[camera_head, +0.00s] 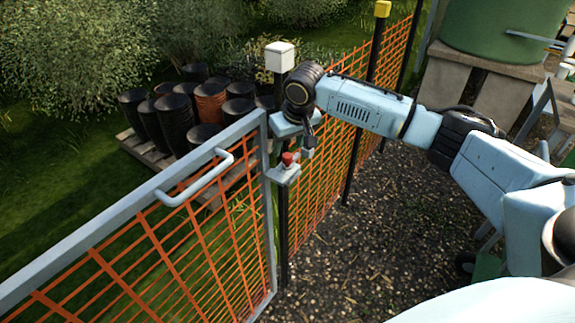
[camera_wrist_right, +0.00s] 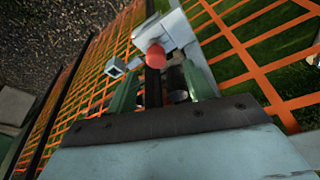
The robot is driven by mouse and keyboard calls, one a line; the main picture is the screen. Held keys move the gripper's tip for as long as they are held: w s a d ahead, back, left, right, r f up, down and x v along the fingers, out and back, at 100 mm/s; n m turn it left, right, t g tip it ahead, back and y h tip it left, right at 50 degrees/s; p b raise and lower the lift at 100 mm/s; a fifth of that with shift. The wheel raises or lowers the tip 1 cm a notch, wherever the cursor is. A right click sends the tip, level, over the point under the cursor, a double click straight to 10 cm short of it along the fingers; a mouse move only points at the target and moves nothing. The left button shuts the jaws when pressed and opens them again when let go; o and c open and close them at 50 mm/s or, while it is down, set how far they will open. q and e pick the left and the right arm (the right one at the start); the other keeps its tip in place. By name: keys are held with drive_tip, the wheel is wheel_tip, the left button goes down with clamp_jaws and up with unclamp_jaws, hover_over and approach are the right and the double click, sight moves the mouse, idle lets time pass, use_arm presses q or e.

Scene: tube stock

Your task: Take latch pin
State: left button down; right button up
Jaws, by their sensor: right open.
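The latch pin has a red knob (camera_head: 287,158) and sits at a small pale bracket (camera_head: 283,174) on the gate's latch side. In the right wrist view the red knob (camera_wrist_right: 156,55) shows just beyond the fingertips, roughly centred between them. My right gripper (camera_head: 305,146) hangs just above and beside the knob. In its wrist view the green fingers (camera_wrist_right: 160,84) are apart, with nothing seen held between them. The pin's shaft is mostly hidden. My left gripper is not in view.
The grey-framed gate (camera_head: 120,208) with orange mesh and a bar handle (camera_head: 196,180) fills the left. A white-capped post (camera_head: 279,57) stands behind the latch. Orange mesh fence (camera_head: 337,150) runs back right. Black pots (camera_head: 150,122) stand on a pallet behind. Gravel ground at right is open.

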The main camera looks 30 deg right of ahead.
sight(288, 156)
drive_tip(key=x, duration=0.4)
drive_tip(key=shift+s+d+f+b, duration=0.25)
drive_tip(key=shift+d+f+b, duration=0.05)
drive_tip(key=shift+f+b, duration=0.1)
drive_tip(key=shift+w+f, duration=0.15)
drive_tip(key=shift+f, duration=0.15)
drive_tip(key=c, duration=1.1)
drive_tip(key=shift+r, duration=0.15)
wheel_tip(288, 156, up, 13)
drive_tip(key=p, duration=0.2)
drive_tip(key=s+d, duration=0.2)
drive_tip(key=s, duration=0.3)
drive_tip(key=s+d, duration=0.2)
drive_tip(key=s, duration=0.4)
drive_tip(key=s+d+f+b, duration=0.1)
drive_tip(key=s+d, duration=0.1)
drive_tip(key=s, duration=0.3)
drive_tip(key=shift+s+d+f, duration=0.1)
drive_tip(key=shift+s+d, duration=0.2)
drive_tip(key=shift+d, duration=0.1)
